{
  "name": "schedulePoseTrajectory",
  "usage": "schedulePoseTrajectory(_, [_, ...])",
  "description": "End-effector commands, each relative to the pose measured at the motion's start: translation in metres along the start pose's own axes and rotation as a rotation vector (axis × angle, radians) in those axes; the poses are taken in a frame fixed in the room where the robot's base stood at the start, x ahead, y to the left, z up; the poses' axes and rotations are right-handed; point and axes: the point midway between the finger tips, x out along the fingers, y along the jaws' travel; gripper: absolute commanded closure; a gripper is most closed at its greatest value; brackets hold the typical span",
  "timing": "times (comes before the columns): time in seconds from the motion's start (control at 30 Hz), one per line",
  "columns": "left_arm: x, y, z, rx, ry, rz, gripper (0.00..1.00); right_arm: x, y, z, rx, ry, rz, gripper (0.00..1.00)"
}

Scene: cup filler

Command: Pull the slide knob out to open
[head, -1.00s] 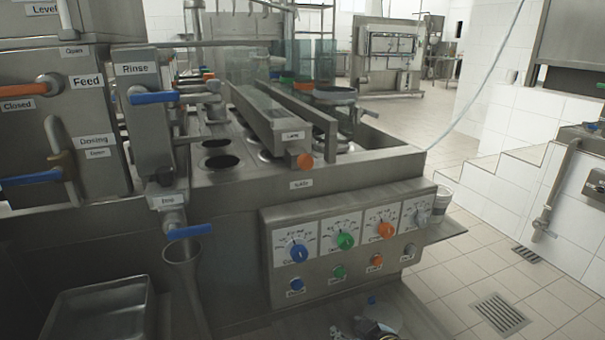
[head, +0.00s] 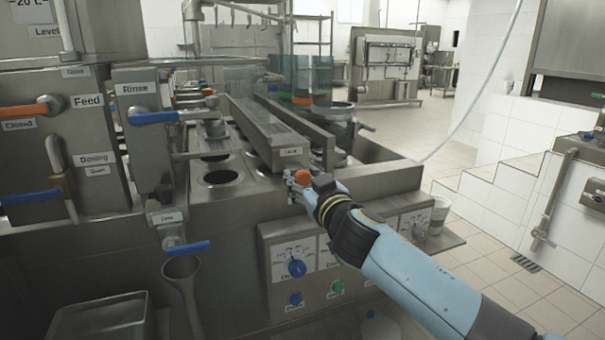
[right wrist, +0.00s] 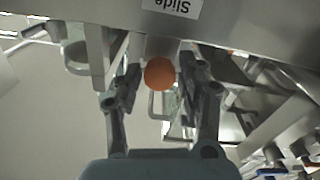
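The slide knob (head: 301,176) is an orange ball on the front end of the long metal slide bar (head: 262,132). In the right wrist view the orange knob (right wrist: 160,73) sits between the two fingers, below an upside-down "Slide" label. My right gripper (head: 300,184) is at the knob, its arm coming in from the lower right. In the right wrist view the fingers of my right gripper (right wrist: 160,85) are spread on either side of the knob, with gaps showing. My left gripper is not in view.
The control panel (head: 285,255) with dials and buttons is below the knob, partly covered by my right arm. A blue-handled Rinse valve (head: 154,118) stands to the left. A cup (head: 438,215) stands on a side ledge at the right.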

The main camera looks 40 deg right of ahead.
Motion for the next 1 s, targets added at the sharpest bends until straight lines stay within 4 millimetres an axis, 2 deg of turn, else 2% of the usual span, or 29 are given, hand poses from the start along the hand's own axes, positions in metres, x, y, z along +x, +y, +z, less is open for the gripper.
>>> schedulePoseTrajectory(0.13, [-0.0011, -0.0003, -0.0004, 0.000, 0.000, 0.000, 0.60, 0.0124, 0.0000, -0.0001, -0.001, 0.000, -0.001, 0.60])
schedulePoseTrajectory(0.43, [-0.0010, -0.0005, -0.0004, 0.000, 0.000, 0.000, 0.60, 0.0144, -0.0002, 0.0007, -0.001, -0.001, -0.001, 0.60])
schedulePoseTrajectory(0.73, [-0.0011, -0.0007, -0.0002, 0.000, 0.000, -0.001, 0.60, 0.0142, -0.0002, 0.0006, -0.001, -0.001, -0.001, 1.00])
schedulePoseTrajectory(1.0, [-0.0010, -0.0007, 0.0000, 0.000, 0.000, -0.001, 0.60, 0.0141, -0.0002, 0.0007, 0.000, -0.001, -0.001, 1.00])
